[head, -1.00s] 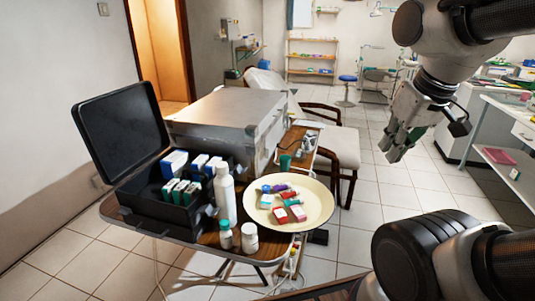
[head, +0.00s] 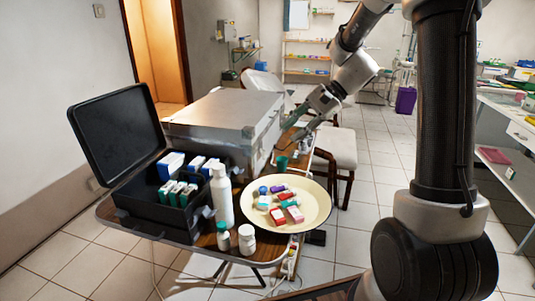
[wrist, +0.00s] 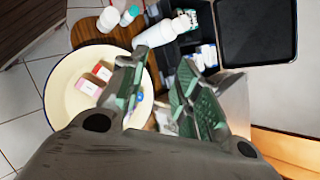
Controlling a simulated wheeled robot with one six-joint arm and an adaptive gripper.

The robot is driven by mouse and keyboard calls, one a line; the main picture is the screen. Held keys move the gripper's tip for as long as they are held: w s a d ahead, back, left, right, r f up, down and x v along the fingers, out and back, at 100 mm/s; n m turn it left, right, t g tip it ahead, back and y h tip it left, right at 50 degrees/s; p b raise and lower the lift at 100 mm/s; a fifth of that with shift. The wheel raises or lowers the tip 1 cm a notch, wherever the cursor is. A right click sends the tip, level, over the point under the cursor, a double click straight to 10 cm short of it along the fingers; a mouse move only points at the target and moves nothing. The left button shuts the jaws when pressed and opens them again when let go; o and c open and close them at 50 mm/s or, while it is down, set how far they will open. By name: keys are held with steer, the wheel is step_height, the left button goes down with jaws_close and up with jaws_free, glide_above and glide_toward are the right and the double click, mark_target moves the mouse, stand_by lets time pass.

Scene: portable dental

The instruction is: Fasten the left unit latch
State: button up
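The unit is a silver metal case (head: 222,108) on the wooden table, its lid down. Its latch side faces right in the head view, where a small latch (head: 248,132) shows near the front corner; I cannot tell whether it is fastened. There the fingers and wrist hide most of the unit (wrist: 237,98), and the latch does not show clearly.
A cream tray (head: 321,200) with several small boxes sits in front of the unit. An open black case (head: 140,207) holds boxes at left. A white bottle (head: 222,195) and two small jars stand at the table's front. A chair (head: 338,147) is behind, right.

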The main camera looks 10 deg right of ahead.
steer(key=w+f+m+t+y, duration=0.2)
steer(key=w+f+m+y, duration=0.25)
steer(key=w+f, duration=0.65)
steer(key=m+t+y, duration=0.2)
steer(key=m+t, duration=0.4)
steer(key=m, duration=0.3)
glide_toward(263, 154)
steer(key=r, duration=0.1)
steer(key=x, duration=0.8)
steer(key=shift+w, duration=0.35)
steer(key=shift+f+n, duration=0.1)
steer(key=shift+n, duration=0.15)
jaws_close()
